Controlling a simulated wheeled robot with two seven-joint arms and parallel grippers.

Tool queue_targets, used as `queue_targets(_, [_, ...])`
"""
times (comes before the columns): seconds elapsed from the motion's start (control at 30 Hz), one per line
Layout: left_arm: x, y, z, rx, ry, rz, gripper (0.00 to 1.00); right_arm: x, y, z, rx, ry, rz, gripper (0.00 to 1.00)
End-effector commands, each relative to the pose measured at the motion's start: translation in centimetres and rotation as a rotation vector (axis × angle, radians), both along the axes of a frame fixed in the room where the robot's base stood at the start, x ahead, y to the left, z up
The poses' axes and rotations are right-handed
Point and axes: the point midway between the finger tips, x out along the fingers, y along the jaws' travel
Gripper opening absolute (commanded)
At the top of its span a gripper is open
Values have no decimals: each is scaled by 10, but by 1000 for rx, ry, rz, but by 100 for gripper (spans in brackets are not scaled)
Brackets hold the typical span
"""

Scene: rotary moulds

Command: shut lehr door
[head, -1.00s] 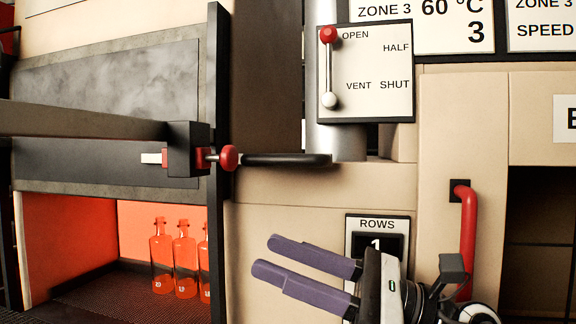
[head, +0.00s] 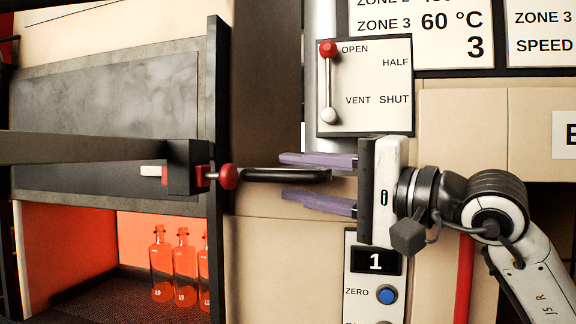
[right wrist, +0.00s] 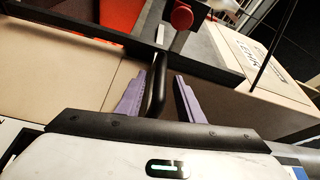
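The lehr door (head: 105,100) is a grey, dark-panelled plate at the left of the head view, raised above the glowing opening (head: 70,245). A dark bar crosses it to a block with a red knob (head: 228,177), from which a black handle (head: 285,175) sticks out to the right. My right gripper (head: 318,180) is open, its purple fingers above and below the handle's end. In the right wrist view the handle (right wrist: 156,90) lies between the spread fingers (right wrist: 158,97), nearer the left one. Touching cannot be told. My left gripper is not in view.
Several orange-lit bottles (head: 184,272) stand inside the opening. A lever plate (head: 365,88) marked OPEN, HALF, VENT, SHUT is just above my right gripper. A counter panel with a blue button (head: 387,295) and a red upright handle (head: 464,280) are below.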

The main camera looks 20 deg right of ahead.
Motion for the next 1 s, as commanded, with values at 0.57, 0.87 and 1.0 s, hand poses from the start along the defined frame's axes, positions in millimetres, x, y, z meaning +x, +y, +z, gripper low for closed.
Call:
queue_targets(0.57, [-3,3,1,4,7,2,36,20,13,2,2,0,1,26])
queue_targets(0.87, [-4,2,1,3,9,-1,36,19,13,2,2,0,1,0])
queue_targets(1.0, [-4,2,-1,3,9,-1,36,20,14,-2,3,1,3,0])
